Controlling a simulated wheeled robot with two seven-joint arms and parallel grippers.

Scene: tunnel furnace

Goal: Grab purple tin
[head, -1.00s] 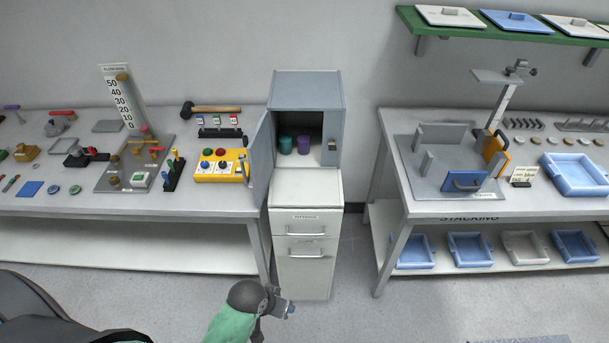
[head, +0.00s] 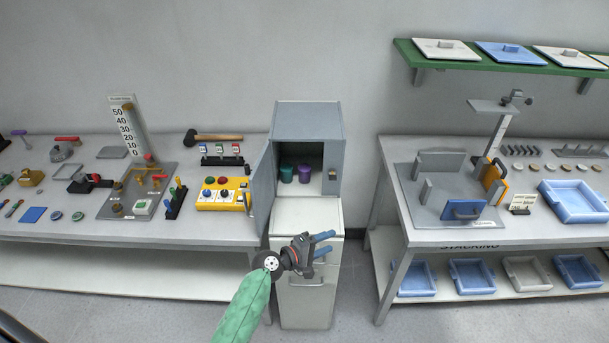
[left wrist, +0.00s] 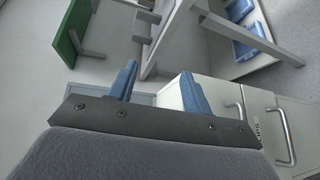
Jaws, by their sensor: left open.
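The purple tin (head: 305,173) stands upright inside the open grey cabinet (head: 310,118), just right of a teal tin (head: 286,173). The cabinet door (head: 262,187) is swung open to the left. My left gripper (head: 328,243) is open and empty in front of the white drawer unit under the cabinet, below and in front of the tins. Its blue fingers also show in the left wrist view (left wrist: 158,88), apart, with nothing between them. The tins do not show in that view. My right gripper is not in view.
The white drawer unit (head: 305,300) with handles stands below the cabinet. A table with a yellow button box (head: 221,193) is on the left. Another table (head: 470,236) with blue trays is on the right. Floor between drawer unit and right table is free.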

